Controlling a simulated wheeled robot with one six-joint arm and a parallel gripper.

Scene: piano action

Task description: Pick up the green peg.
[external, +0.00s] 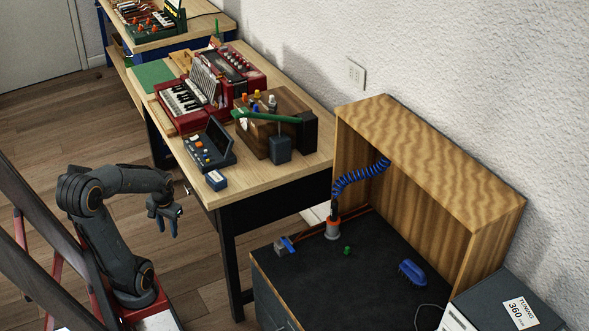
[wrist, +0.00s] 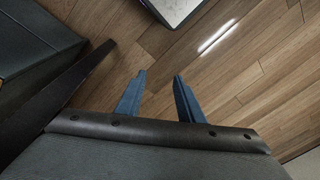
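A small green peg (external: 348,250) sits on the dark top of the low bench (external: 375,275), in front of the wooden hood in the external view. It is small and its exact shape is hard to make out. My gripper (external: 167,231) hangs over the wooden floor, well to the left of the peg and short of both benches. In the wrist view my gripper's two blue fingers (wrist: 158,78) are spread apart with only floor between them. The peg does not show in the wrist view.
On the low bench are a blue brush-like object (external: 412,272), an orange-and-grey tool with a blue coiled hose (external: 333,228) and a small blue-grey clamp-like item (external: 285,245). The wooden hood (external: 430,150) covers its back. A wooden table (external: 215,203) with accordions stands left.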

